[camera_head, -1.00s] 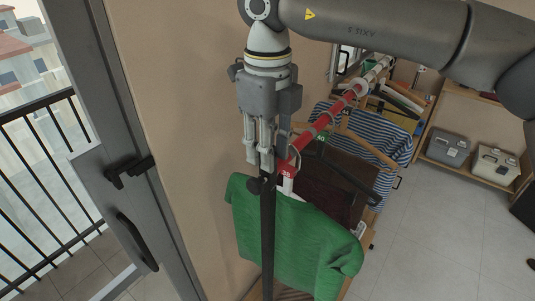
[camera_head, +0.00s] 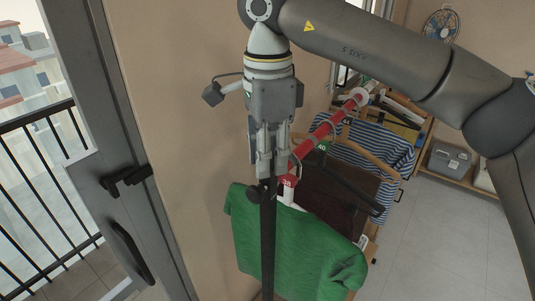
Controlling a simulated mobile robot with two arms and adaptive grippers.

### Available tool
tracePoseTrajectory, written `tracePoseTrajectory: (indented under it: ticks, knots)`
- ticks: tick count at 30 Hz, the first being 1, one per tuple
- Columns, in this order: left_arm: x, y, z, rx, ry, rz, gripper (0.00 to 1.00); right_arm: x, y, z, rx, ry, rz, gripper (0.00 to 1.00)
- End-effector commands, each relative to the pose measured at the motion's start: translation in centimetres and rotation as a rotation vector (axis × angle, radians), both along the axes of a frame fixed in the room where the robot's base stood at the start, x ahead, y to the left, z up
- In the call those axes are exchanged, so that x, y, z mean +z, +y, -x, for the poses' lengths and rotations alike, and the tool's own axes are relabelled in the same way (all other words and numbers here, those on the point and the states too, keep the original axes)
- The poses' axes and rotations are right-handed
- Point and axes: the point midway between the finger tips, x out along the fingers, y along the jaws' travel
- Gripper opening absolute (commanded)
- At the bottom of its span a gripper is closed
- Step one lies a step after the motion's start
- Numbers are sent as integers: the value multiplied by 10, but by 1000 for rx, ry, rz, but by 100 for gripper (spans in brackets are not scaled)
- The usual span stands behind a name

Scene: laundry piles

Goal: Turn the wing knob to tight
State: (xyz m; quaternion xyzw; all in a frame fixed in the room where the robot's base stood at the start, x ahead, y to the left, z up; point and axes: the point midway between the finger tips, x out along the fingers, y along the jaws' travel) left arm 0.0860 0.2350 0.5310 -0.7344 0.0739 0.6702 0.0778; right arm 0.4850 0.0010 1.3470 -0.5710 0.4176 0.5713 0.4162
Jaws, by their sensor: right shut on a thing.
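My right gripper (camera_head: 268,172) points straight down at the top of a black upright post (camera_head: 268,245). Its fingers are shut on the wing knob at the post's top, and they largely hide it. A dark rounded part of the wing knob (camera_head: 255,194) shows just left of the post, below the fingertips. The marks for tight cannot be made out. The red rail (camera_head: 324,130) runs from beside the fingers toward the back right. My left gripper is not in view.
A green shirt (camera_head: 290,245) hangs close around the post. Dark and striped clothes (camera_head: 379,144) hang behind on the rail. A beige wall and a grey balcony door (camera_head: 105,190) stand left. Shelves with a grey case (camera_head: 449,159) are at right, with open tiled floor before them.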

Motion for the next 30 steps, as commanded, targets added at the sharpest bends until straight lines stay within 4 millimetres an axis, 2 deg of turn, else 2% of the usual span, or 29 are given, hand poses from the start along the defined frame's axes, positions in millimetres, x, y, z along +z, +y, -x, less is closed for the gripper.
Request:
tracePoseTrajectory:
  ticks: [15,21,30]
  knots:
    - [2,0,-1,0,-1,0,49,3,0,-1,446,-6,-4,2]
    - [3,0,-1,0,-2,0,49,3,0,-1,558,-7,-3,2]
    - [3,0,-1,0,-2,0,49,4,0,-1,636,-8,-3,2]
